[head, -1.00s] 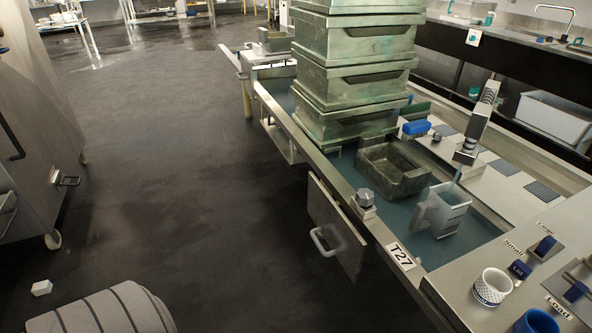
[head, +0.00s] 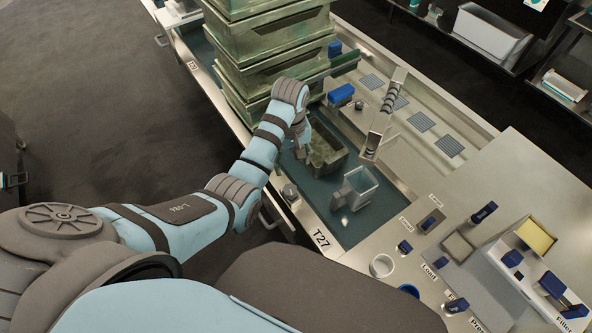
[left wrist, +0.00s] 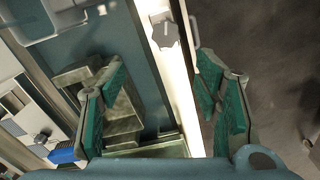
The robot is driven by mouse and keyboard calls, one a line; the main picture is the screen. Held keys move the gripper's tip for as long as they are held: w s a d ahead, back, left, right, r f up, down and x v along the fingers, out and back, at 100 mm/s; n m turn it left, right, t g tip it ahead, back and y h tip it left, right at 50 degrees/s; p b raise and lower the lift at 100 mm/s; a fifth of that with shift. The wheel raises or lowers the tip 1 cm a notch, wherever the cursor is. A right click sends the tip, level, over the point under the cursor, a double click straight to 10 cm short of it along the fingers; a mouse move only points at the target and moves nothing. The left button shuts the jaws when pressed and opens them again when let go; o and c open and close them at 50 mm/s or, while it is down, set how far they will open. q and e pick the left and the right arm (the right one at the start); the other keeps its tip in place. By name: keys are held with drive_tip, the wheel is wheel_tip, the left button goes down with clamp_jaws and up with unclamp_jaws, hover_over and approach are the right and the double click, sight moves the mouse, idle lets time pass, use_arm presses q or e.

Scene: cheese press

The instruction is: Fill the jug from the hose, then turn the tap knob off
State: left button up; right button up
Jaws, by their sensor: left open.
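The pale grey see-through jug (head: 360,192) stands in the teal-floored basin (head: 335,215). It shows partly at the upper left of the left wrist view (left wrist: 58,18). The hose nozzle (head: 378,132), grey with dark rings, rises behind the jug; I cannot tell whether water runs. A grey lobed knob (head: 290,192) sits on the basin's front rim. It is near the top middle of the left wrist view (left wrist: 164,34). My left gripper (left wrist: 160,62) is open and empty, its fingers spread either side of the rim below the knob. In the head view it (head: 302,145) is above the rim. My right gripper is out of view.
A dark green mould (head: 325,155) lies in the basin near my left gripper. Stacked green crates (head: 265,65) stand behind it. A blue block (head: 341,94) is on the far ledge. A white cup (head: 382,265) and control panel are at the right.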

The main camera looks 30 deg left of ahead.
use_arm(q)
drive_tip(key=b, duration=0.3)
hover_over(290, 189)
drive_tip(key=f, duration=0.7)
drive_tip(key=shift+s+f, duration=0.15)
drive_tip(key=shift+s, duration=0.25)
drive_tip(key=f+b, duration=0.1)
drive_tip(key=f, duration=0.1)
drive_tip(key=w+f, duration=0.1)
drive_tip(key=f, duration=0.2)
drive_tip(key=shift+d+f+b, duration=0.1)
drive_tip(key=shift+f+b, duration=0.2)
drive_tip(key=shift+b, duration=0.05)
drive_tip(key=shift+s+r, duration=0.2)
drive_tip(key=shift+c, duration=0.6)
drive_tip(key=c, duration=1)
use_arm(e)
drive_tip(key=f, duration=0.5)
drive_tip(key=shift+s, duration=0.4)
